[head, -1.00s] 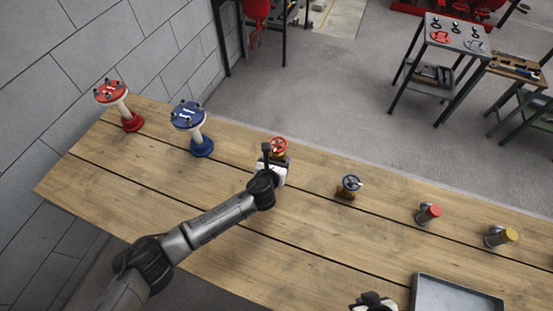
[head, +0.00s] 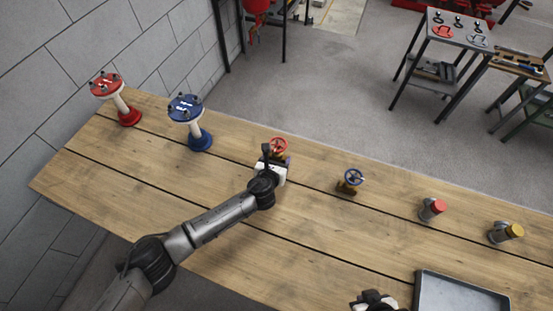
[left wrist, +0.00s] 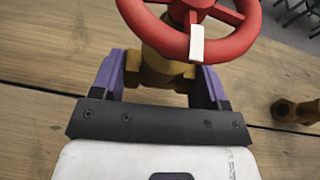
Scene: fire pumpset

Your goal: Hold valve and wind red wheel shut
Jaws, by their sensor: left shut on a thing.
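The brass valve with a red wheel (head: 278,145) stands on the wooden table. My left gripper (head: 274,160) is at its body. In the left wrist view the red wheel (left wrist: 196,28) fills the top, with a white mark on its near rim. Below it, the purple fingers of my left gripper (left wrist: 160,75) are shut on the brass valve body (left wrist: 160,68), one on each side. My right gripper (head: 374,300) shows only in part at the bottom edge, well away from the valve; its fingers cannot be made out.
A grey tray (head: 462,277) lies at the front right. Red (head: 113,95) and blue (head: 188,118) pedestals stand at the left. The table between is clear.

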